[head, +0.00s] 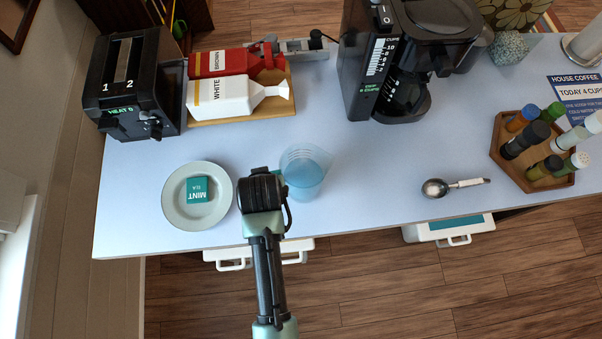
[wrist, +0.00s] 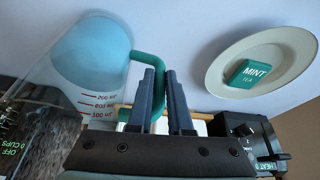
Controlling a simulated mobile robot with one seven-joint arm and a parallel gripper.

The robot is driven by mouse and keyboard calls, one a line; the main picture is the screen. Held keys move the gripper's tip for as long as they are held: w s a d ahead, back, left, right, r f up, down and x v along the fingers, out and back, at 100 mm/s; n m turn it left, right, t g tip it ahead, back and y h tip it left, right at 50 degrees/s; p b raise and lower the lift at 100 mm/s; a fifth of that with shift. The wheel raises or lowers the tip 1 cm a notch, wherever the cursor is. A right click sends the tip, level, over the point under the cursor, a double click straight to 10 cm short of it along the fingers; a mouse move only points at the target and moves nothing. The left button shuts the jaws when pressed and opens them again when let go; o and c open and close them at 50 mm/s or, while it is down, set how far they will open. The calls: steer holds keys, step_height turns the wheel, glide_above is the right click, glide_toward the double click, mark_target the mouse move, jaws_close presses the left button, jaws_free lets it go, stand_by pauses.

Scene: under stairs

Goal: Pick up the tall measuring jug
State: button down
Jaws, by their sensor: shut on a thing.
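The tall measuring jug (head: 305,172) is clear with blue at its bottom, and stands near the front edge of the counter, just right of my gripper (head: 277,186). In the wrist view the jug (wrist: 92,62) fills the left side, with red volume marks and a green handle (wrist: 131,62). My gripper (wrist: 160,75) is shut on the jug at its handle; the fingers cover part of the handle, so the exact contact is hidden. I cannot tell whether the jug's base touches the counter.
A plate (head: 170,205) with a mint tea box (head: 197,189) lies close on the left. A toaster (head: 128,85), two cartons on a board (head: 283,105) and a coffee maker (head: 400,60) stand behind. A scoop (head: 455,186) and a bottle tray (head: 500,165) are right. Counter between jug and scoop is clear.

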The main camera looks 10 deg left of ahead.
steer(key=shift+w+r, duration=0.1)
steer(key=shift+r, duration=0.15)
steer(key=shift+r+b, duration=0.7)
steer(key=shift+r, duration=4.1)
steer(key=c, duration=1.5)
jaws_free()
jaws_close()
